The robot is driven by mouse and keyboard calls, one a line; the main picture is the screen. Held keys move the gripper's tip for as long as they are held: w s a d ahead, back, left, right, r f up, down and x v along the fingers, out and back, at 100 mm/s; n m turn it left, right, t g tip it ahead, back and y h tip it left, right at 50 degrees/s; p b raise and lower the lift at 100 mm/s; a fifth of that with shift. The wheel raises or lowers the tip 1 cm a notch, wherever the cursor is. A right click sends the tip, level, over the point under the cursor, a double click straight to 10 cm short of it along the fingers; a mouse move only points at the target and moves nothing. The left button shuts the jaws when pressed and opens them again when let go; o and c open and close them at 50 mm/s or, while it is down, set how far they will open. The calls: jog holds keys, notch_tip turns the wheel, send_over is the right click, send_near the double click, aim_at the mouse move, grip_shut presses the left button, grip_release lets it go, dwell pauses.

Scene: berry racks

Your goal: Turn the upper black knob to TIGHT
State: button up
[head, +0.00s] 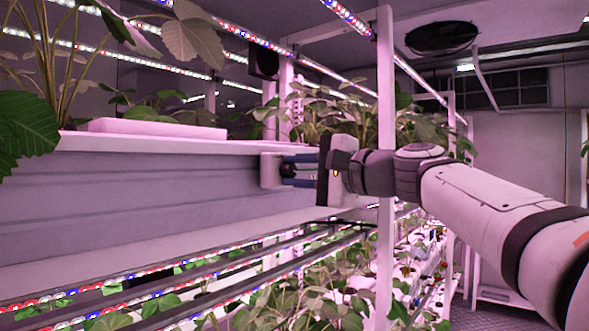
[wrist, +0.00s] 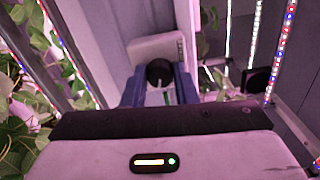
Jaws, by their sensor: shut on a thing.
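The black knob (head: 288,170) sits on a small pale mounting block (head: 268,170) at the right end of the long grow trough. In the wrist view the knob (wrist: 159,72) shows as a round black cap in front of the pale block (wrist: 152,47). My gripper (head: 297,170) reaches in from the right, its blue fingers on either side of the knob and shut on it. In the wrist view the blue fingers of my gripper (wrist: 159,90) flank the knob. I cannot read any TIGHT mark or tell the knob's angle.
The long pale trough (head: 140,195) carries leafy plants and a white slab (head: 157,129). A white upright post (head: 386,80) stands close by my arm. Light bars (head: 190,270) and more plants lie below. An aisle opens at the far right.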

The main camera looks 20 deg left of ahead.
jog(key=shift+w+f, duration=0.1)
dwell(0.4)
jog(key=o, duration=1)
jog(key=shift+d, duration=0.1)
jog(key=b+v, duration=0.2)
jog(key=v, duration=0.5)
jog(key=shift+d, duration=0.4)
